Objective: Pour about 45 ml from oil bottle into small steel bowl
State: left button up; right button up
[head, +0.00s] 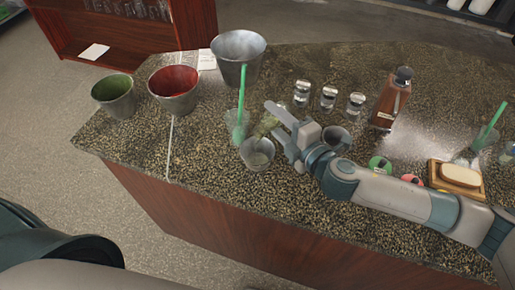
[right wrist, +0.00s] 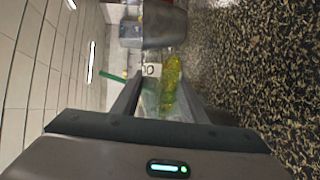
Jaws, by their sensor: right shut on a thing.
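My right gripper (head: 284,130) is shut on the oil bottle (head: 265,126), a clear bottle with yellow-green oil. The bottle is tilted, with its far end over or close to the small steel bowl (head: 257,154) near the counter's front edge. In the right wrist view the bottle (right wrist: 171,84) lies between the fingers with a white label, and a grey metal vessel (right wrist: 165,24) shows just beyond it. I cannot tell whether oil is flowing or how much is in the bowl. My left gripper is not in view.
A glass with a green stick (head: 242,95) stands close behind the bowl. A large steel bucket (head: 238,55), green-lined (head: 114,97) and red-lined (head: 174,88) buckets stand left and behind. Small jars (head: 328,97), a brown bottle (head: 391,98) and a soap tray (head: 456,180) are right.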

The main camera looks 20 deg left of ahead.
jog(key=shift+r+n, duration=0.3)
jog(key=shift+n, duration=0.1)
dwell(1.4)
jog(key=shift+s+t+b, duration=0.1)
jog(key=shift+t+b, duration=0.2)
jog(key=shift+b, duration=0.05)
dwell(0.4)
jog(key=shift+r, duration=0.1)
jog(key=shift+p, duration=0.4)
jog(key=shift+f+m, duration=0.45)
jog(key=shift+m, duration=0.15)
jog(key=shift+w+r+m+g+p, duration=0.25)
jog(key=shift+m+g+p, duration=0.45)
jog(key=shift+g, duration=0.1)
jog(key=shift+m+p, duration=0.4)
jog(key=shift+p, duration=0.2)
jog(key=shift+s+h, duration=0.1)
jog(key=shift+h, duration=0.2)
jog(key=shift+f, duration=0.1)
